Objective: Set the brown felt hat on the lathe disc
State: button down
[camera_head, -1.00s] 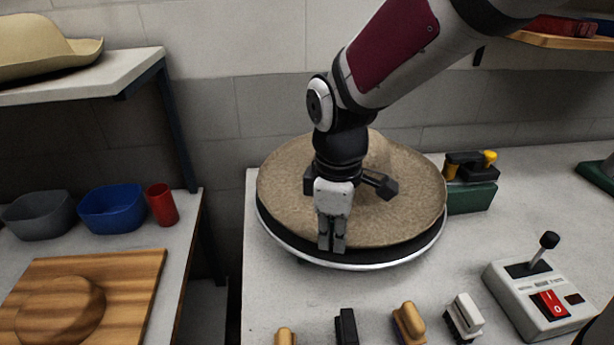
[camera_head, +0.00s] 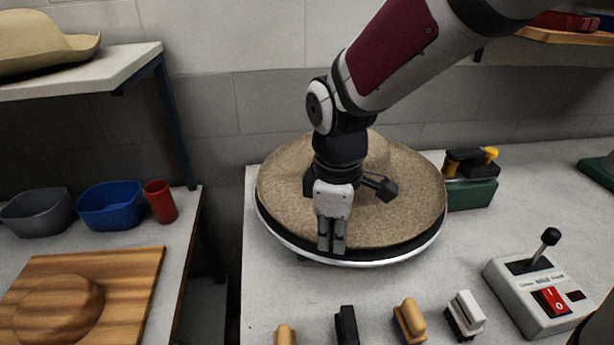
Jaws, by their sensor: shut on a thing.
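The brown felt hat (camera_head: 405,195) lies brim down over the lathe disc (camera_head: 375,262), a dark round disc with a pale metal rim. The disc shows as a crescent along the front and the left edge. The hat's crown is mostly hidden behind my arm. My gripper (camera_head: 331,243) points down over the front of the brim, its two fingers close together and shut on the brim. The pinched felt itself is too small to make out. Whether the hat rests fully on the disc cannot be told.
A control box (camera_head: 540,290) with a lever and red switch stands at right. Several brushes, such as a tan-handled one (camera_head: 409,318), line the front edge. A green block (camera_head: 472,193) stands behind right. A straw-coloured hat (camera_head: 40,42) sits on the left shelf; bowls stand below.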

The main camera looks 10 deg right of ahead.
jog(key=shift+f, duration=0.3)
jog(key=c, duration=1.6)
grip_release()
jog(key=shift+c, duration=0.2)
notch_tip(320, 180, up, 11)
jog(key=s+d+r+m+t+p, duration=0.1)
jog(key=s+d+r+m+t, duration=0.1)
jog(key=s+d+m, duration=0.2)
jog(key=s+d+r+m+t+p, duration=0.1)
jog(key=s+d+m+p, duration=0.1)
jog(key=s+d+m, duration=0.3)
jog(key=s+m, duration=0.4)
jog(key=s, duration=0.2)
jog(key=shift+s+r+t+p, duration=0.3)
jog(key=shift+s+r+t, duration=0.05)
jog(key=shift+r+t, duration=0.05)
